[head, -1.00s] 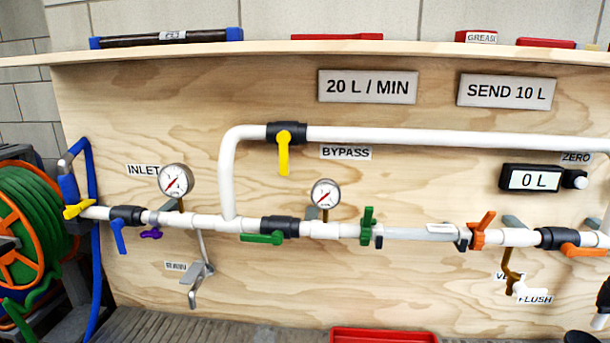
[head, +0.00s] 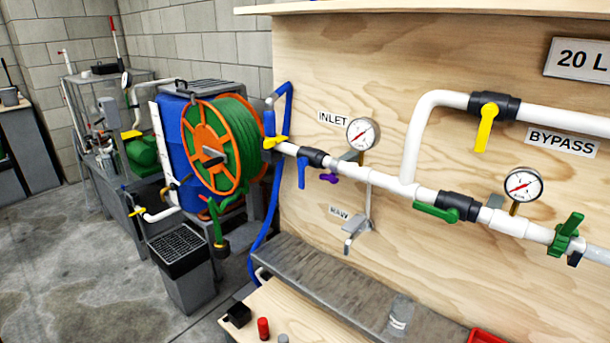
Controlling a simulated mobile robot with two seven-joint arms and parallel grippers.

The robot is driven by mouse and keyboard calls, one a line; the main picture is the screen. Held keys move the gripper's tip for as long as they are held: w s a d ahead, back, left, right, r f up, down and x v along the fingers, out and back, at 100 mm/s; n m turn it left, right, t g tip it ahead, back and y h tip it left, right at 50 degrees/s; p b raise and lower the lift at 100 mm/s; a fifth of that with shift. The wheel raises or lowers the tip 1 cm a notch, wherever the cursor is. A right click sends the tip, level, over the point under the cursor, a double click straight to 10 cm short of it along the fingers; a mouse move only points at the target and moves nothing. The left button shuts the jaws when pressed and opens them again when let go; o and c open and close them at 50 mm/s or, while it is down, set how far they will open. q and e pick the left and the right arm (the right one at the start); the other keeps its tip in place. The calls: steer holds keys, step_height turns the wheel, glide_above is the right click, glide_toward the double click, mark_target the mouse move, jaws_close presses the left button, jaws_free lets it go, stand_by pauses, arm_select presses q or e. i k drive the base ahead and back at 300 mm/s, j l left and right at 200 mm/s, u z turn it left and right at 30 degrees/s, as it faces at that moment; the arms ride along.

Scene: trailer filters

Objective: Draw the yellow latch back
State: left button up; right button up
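A small yellow lever-like piece (head: 274,141), which looks like the latch, sits where the blue hose (head: 269,205) meets the left end of the white pipe (head: 289,149). The frame is too coarse to tell its exact position on the coupling. A yellow handle (head: 485,134) hangs down from the black bypass valve (head: 506,108). Another yellow handle (head: 137,210) is on a tap at the left. Neither of my grippers shows in the head view.
A green hose reel with an orange rim (head: 208,117) stands left of the panel by a blue barrel (head: 171,140). A grey bin (head: 190,285) stands below it. A grey ledge (head: 330,285) and a wooden table (head: 290,312) lie in front. Concrete floor at the left is open.

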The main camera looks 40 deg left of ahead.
mark_target(269, 142)
steer(key=u, duration=1.3)
